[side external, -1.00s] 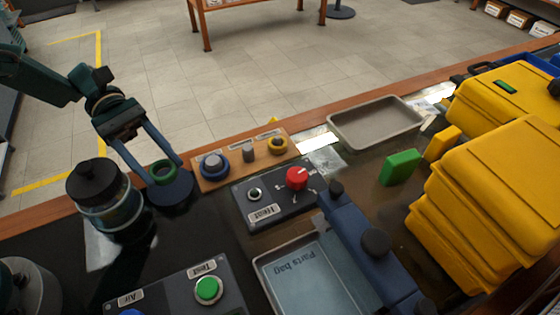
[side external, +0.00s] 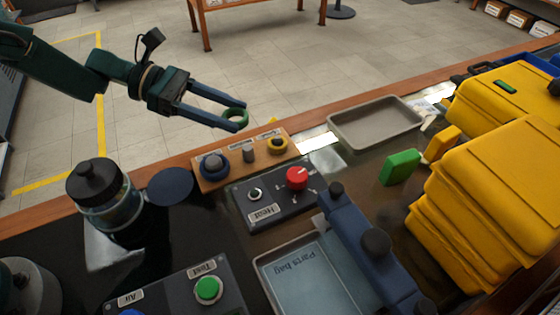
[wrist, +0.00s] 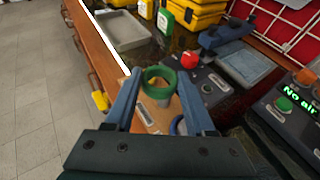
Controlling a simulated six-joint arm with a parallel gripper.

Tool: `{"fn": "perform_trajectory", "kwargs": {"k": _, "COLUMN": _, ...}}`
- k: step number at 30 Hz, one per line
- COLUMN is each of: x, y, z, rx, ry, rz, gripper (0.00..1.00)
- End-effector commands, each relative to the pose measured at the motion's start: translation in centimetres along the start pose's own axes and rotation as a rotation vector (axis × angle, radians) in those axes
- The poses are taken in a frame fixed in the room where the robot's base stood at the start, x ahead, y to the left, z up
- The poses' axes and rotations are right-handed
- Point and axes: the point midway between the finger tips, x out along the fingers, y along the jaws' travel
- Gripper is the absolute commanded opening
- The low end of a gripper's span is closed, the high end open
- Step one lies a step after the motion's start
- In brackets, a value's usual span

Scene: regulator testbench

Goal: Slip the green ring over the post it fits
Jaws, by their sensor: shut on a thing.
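The green ring (side external: 237,116) is held between the fingertips of my gripper (side external: 228,116), in the air above and behind the wooden post board (side external: 232,178). In the wrist view the ring (wrist: 152,72) sits between the two fingers, tilted toward the camera. The board carries a row of posts. The left post has a blue ring (side external: 214,167) around it, the middle grey post (side external: 248,154) is bare, and the right post has a yellow ring (side external: 277,144). The ring is apart from all the posts. Small labels behind the posts are unreadable.
A dark round pad (side external: 170,186) lies left of the board, beside a black-lidded jar (side external: 95,185). The heat box with a red knob (side external: 297,178) stands in front of the board. An empty grey tray (side external: 375,122) is to the right. Yellow cases (side external: 495,205) fill the far right.

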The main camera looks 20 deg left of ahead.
Motion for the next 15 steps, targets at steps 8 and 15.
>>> {"fn": "perform_trajectory", "kwargs": {"k": 8, "x": 2.1, "y": -1.2, "z": 0.1, "rx": 0.012, "ry": -0.007, "rz": -0.033, "gripper": 0.00}}
{"fn": "perform_trajectory", "kwargs": {"k": 15, "x": 3.0, "y": -1.2, "z": -2.1, "rx": 0.012, "ry": -0.007, "rz": -0.034, "gripper": 0.00}}
